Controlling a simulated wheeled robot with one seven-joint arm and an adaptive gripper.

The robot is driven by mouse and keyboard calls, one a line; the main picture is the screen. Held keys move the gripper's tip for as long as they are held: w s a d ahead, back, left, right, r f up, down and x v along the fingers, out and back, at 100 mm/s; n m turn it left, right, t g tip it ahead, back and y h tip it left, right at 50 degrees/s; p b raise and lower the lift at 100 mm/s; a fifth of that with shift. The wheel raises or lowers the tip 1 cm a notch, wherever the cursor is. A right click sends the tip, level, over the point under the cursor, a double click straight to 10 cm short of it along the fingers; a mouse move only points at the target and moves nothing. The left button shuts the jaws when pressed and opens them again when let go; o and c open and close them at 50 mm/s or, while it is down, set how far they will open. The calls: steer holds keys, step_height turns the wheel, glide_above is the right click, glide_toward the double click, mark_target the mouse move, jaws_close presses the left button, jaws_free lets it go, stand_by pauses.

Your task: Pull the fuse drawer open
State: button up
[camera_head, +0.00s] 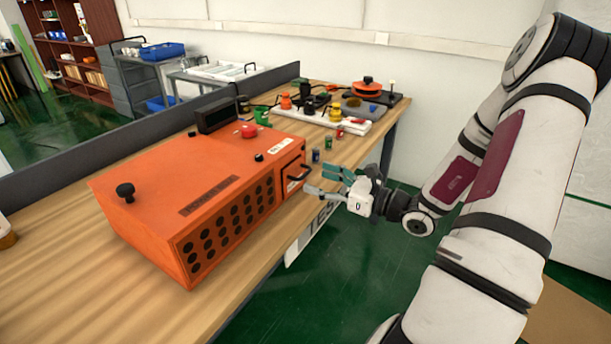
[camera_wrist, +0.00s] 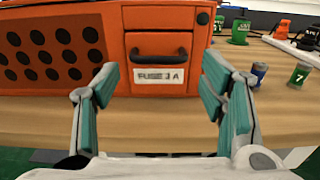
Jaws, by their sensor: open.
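The fuse drawer (camera_wrist: 158,75) is a small orange front with a dark handle (camera_wrist: 157,54) and a label reading "FUSE 1 A". It is at the right end of the orange machine (camera_head: 185,180), and its handle also shows in the head view (camera_head: 297,174). The drawer looks closed. My gripper (camera_wrist: 158,85) is open and empty, with teal-padded fingers on either side of the drawer front as seen in the wrist view. In the head view my gripper (camera_head: 328,183) is just in front of the handle, apart from it.
Two small cylinders, one blue (camera_wrist: 258,74) and one green (camera_wrist: 299,75), stand on the wooden table (camera_head: 70,262) right of the drawer. A green cup (camera_wrist: 239,32) and a cluttered board lie farther back. The floor in front of the table is clear.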

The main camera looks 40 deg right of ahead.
mark_target(306, 172)
steer(key=shift+x, duration=2.4)
steer(key=c, duration=1.4)
steer(key=p+v, duration=0.3)
steer(key=v, duration=0.8)
steer(key=shift+d+p, duration=0.2)
steer(key=shift+p, duration=0.2)
steer(key=o, duration=1.4)
steer(key=v, duration=1.2)
steer(key=shift+a, duration=0.25)
steer(key=shift+r, duration=0.15)
